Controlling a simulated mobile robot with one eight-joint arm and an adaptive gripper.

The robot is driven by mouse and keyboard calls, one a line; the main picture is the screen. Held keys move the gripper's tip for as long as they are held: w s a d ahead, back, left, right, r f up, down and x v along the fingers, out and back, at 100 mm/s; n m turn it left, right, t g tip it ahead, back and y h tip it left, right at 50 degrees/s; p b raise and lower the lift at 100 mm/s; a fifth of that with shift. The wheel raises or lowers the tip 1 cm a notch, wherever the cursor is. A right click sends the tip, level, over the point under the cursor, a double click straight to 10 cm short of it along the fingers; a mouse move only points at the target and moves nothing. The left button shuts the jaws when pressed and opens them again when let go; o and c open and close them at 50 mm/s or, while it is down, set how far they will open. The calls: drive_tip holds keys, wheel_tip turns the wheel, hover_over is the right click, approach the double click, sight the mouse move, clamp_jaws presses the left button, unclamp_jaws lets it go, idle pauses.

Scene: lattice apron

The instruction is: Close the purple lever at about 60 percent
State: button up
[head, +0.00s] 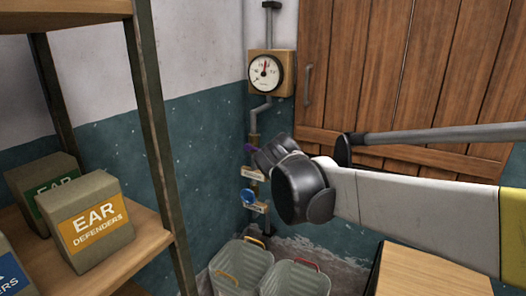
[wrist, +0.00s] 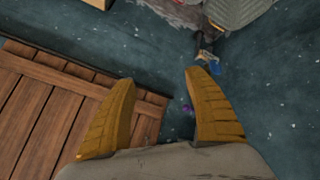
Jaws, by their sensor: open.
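The purple lever (head: 248,148) shows as a small purple piece on the pipe at the wall corner, just left of my gripper (head: 262,158) in the head view. My wrist and gripper hide part of the pipe there. In the wrist view a small purple bit (wrist: 187,108) shows between the fingers, close to the right finger. In that view my gripper (wrist: 158,80) is open, its two yellow-brown fingers wide apart with nothing held. I cannot tell whether a finger touches the lever, nor the lever's exact angle.
A blue valve handle (head: 249,196) sits lower on the pipe, and a gauge (head: 265,73) above. Grey baskets (head: 241,265) stand below. A shelf (head: 130,245) with boxes is at left. A wooden door (head: 400,75) is behind my arm. A wooden surface (head: 425,270) lies at lower right.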

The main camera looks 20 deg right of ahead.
drive_tip(key=w+t+h+p, duration=0.1)
drive_tip(key=w+h, duration=0.3)
drive_tip(key=w, duration=1.4)
drive_tip(key=w+a+f+m+t+h+p, duration=0.1)
drive_tip(key=w+a+f+t+h, duration=0.1)
drive_tip(key=w+f, duration=0.35)
drive_tip(key=w+a+f+m+t+h+p, duration=0.1)
drive_tip(key=w+a+f+h, duration=0.15)
drive_tip(key=w, duration=0.55)
drive_tip(key=b+x, duration=0.1)
drive_tip(key=x, duration=0.2)
drive_tip(key=b+x, duration=0.1)
drive_tip(key=x, duration=0.2)
drive_tip(key=b+x, duration=0.1)
drive_tip(key=x, duration=0.2)
drive_tip(key=shift+s+d+r, duration=0.1)
drive_tip(key=shift+d+r, duration=0.2)
drive_tip(key=shift+r, duration=0.1)
drive_tip(key=shift+w+d+r+b, duration=0.1)
drive_tip(key=shift+w+d+b, duration=0.2)
drive_tip(key=shift+w+d, duration=0.2)
clamp_jaws()
